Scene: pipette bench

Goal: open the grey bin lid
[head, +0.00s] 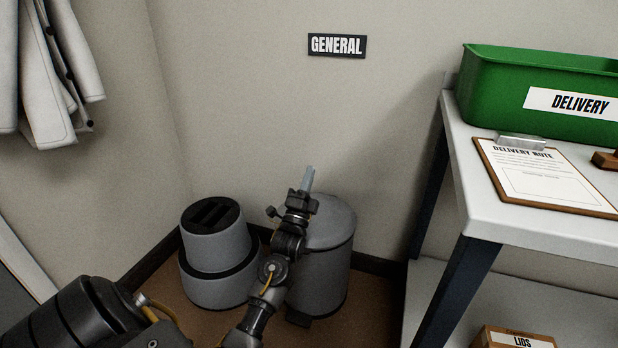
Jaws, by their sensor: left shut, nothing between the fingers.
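The grey bin (327,275) is a cylinder standing on the brown floor against the wall, below the GENERAL sign. Its grey lid (335,222) is down on top, and a dark pedal (299,318) shows at its front foot. My left gripper (309,173) is shut and empty, its fingers pointing up. In the picture it overlaps the left part of the lid; I cannot tell whether it touches it. My left forearm hides the bin's left side. My right gripper is out of view.
A second grey container (215,250) with a dark slotted top stands left of the bin. A white table (540,222) at right bears a green DELIVERY crate (490,90) and a clipboard (540,175). A LIDS box (510,338) sits on the lower shelf. Coats (60,80) hang at left.

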